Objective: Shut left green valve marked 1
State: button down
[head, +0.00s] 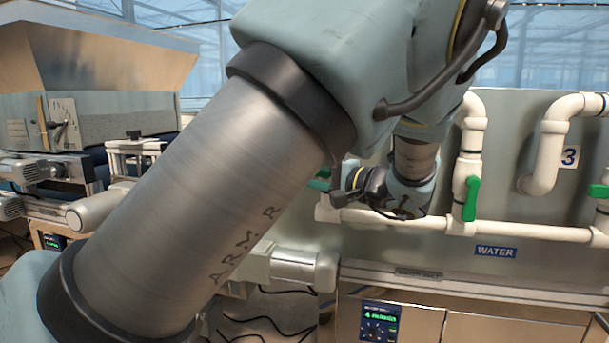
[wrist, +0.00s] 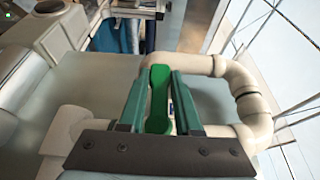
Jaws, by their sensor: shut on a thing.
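The green valve handle (wrist: 158,98) stands between the two teal fingers of my gripper (wrist: 160,84) in the wrist view. My gripper is shut on this handle. White pipe (wrist: 252,108) loops around its right side, and the handle looks crosswise to the pipe stretch behind the gripper's dark plate. In the head view my arm hides most of this valve; a small bit of green (head: 322,180) shows beside my gripper (head: 342,194) at the left end of the pipework. The number 1 mark is not visible.
A second green handle (head: 471,198) hangs down along its pipe to the right. A third green handle (head: 599,191) is at the right edge, near the sign 3 (head: 569,156). A horizontal white pipe (head: 520,230) runs above the WATER label (head: 496,252). A seeder hopper (head: 110,55) stands left.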

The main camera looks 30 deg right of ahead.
dwell(0.3)
jog(key=c, duration=0.6)
grip_release()
jog(key=shift+s, duration=0.1)
jog(key=b+v, duration=0.1)
jog(key=v, duration=0.9)
jog(key=shift+s+d+b, duration=0.2)
jog(key=shift+s+b, duration=0.05)
jog(key=shift+b, duration=0.05)
